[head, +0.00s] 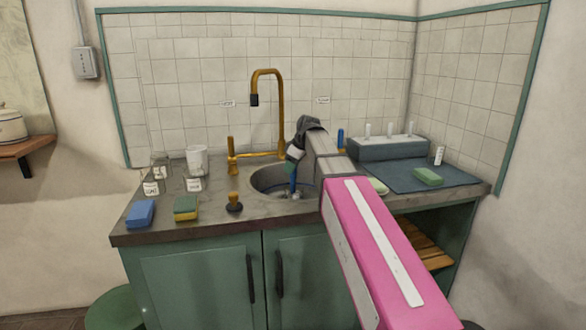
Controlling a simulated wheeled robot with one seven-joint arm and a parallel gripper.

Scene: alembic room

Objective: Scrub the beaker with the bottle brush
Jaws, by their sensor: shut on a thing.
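My arm reaches over the sink (258,182), and my gripper (292,162) points down above its basin. The gripper is shut on a slim blue-handled thing (293,181), which looks like the bottle brush and hangs down into the basin. Its lower end is too small to make out. A cloudy white glass beaker (196,160) stands upright on the counter left of the sink, apart from the gripper. A clear glass vessel (160,162) stands to its left. Small white label cards are in front of both.
A brass tap (281,112) rises behind the sink. A blue sponge (140,213), a yellow-green sponge (186,208) and a dark stopper (233,202) lie along the front left. A drying rack (388,148) and dark mat (400,178) with a green block are at right. Another blue handle (340,138) stands behind my arm.

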